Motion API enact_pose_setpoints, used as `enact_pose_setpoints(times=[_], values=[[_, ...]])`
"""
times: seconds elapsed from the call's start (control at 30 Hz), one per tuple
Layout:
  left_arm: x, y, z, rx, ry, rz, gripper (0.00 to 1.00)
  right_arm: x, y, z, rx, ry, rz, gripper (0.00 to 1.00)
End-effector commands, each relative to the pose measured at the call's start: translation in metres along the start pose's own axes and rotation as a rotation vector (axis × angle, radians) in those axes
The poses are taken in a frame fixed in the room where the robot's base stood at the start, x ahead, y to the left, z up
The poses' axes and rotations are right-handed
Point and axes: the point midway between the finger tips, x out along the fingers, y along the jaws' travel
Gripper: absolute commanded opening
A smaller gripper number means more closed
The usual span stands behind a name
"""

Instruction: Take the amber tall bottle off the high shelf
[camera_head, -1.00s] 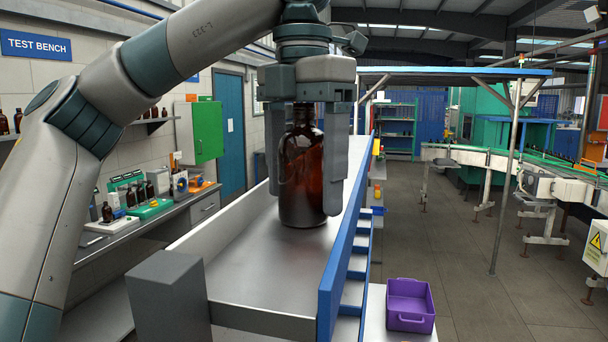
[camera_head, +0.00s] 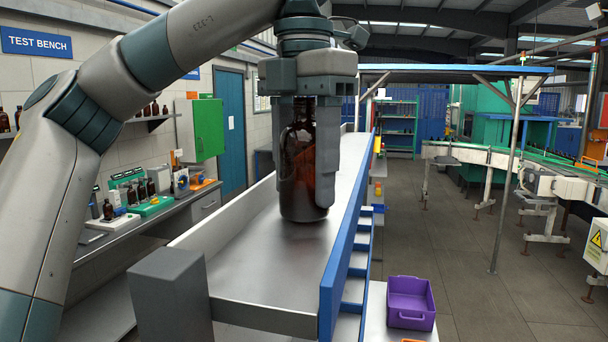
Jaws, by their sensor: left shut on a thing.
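The amber tall bottle (camera_head: 303,185) is upright at the metal high shelf (camera_head: 262,277), in the middle of the view. My left gripper (camera_head: 304,180) comes down from above and is shut on the bottle, one finger on each side. The bottle's top is partly hidden between the fingers. Its base looks at or just above the shelf surface; I cannot tell whether it touches. My right gripper is not in view.
A blue rail (camera_head: 347,243) edges the shelf on the right, and a grey block (camera_head: 169,300) stands at its near left corner. A purple bin (camera_head: 411,302) sits lower right. A test bench (camera_head: 150,218) with several small bottles is at left.

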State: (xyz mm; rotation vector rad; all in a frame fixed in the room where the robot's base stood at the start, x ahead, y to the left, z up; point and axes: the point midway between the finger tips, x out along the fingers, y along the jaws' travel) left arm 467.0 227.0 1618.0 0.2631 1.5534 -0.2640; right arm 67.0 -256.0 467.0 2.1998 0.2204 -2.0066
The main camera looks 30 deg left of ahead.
Motion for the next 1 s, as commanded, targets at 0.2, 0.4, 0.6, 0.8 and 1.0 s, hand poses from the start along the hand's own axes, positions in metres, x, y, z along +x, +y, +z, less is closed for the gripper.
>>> enact_pose_setpoints(times=[0.2,0.4,0.6,0.8,1.0], values=[[-0.014,-0.001,0.000,-0.002,-0.002,0.002,0.23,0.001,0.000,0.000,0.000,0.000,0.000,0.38],[-0.038,-0.001,0.000,-0.003,-0.002,0.002,0.23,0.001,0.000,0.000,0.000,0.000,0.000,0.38],[-0.059,-0.018,0.031,-0.001,0.000,0.002,0.23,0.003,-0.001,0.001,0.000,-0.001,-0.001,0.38],[-0.081,-0.036,0.062,-0.003,0.000,0.001,0.23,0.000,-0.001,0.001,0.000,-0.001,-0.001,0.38],[-0.098,-0.048,0.086,-0.003,0.000,0.002,0.23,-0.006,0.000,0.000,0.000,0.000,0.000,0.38]])
